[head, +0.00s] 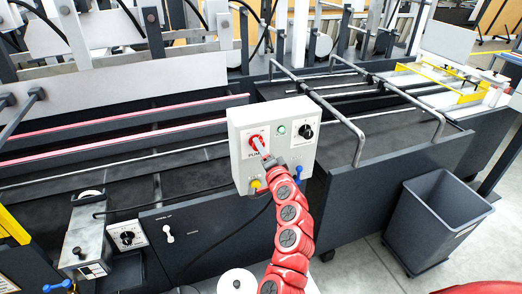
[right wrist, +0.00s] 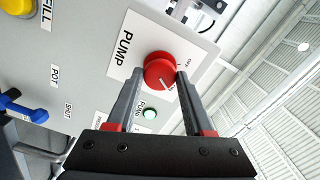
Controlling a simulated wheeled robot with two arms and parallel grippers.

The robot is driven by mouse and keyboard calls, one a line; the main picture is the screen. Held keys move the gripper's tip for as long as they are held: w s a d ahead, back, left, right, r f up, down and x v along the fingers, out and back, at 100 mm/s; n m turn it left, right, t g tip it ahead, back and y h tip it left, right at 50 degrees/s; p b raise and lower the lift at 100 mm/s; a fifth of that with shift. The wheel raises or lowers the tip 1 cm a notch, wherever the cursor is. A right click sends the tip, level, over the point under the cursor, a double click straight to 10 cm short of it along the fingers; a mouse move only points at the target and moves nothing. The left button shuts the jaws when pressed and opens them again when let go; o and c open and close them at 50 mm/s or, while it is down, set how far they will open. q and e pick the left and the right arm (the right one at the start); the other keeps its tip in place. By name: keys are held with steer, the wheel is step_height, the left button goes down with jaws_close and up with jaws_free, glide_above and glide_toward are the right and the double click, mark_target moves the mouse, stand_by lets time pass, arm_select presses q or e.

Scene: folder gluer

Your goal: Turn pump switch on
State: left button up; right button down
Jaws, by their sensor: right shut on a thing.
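The pump switch (head: 256,143) is a red round knob on a light grey control box (head: 240,116). In the right wrist view the knob (right wrist: 160,70) sits beside the word PUMP, and a white mark on its face points to the lower right. My right gripper (right wrist: 160,82) has one finger on each side of the knob and is shut on it. In the head view my right gripper (head: 265,157) reaches the box from below and partly covers the knob. A green pump lamp (right wrist: 150,114) is beside the knob. My left gripper is not in view.
A black knob (head: 306,131) is right of the green lamp on the box. A yellow button (head: 255,185) and a blue handle (head: 299,170) are below. Metal rails (head: 358,140) rise right of the box. A grey bin (head: 438,215) stands on the floor at the right.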

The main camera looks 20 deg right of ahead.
steer(key=shift+f+m, duration=0.1)
steer(key=shift+m, duration=0.2)
steer(key=shift+c, duration=1.4)
jaws_free()
steer(key=shift+s, duration=0.15)
steer(key=s+p, duration=0.2)
steer(key=s, duration=1.5)
steer(key=shift+d, duration=0.3)
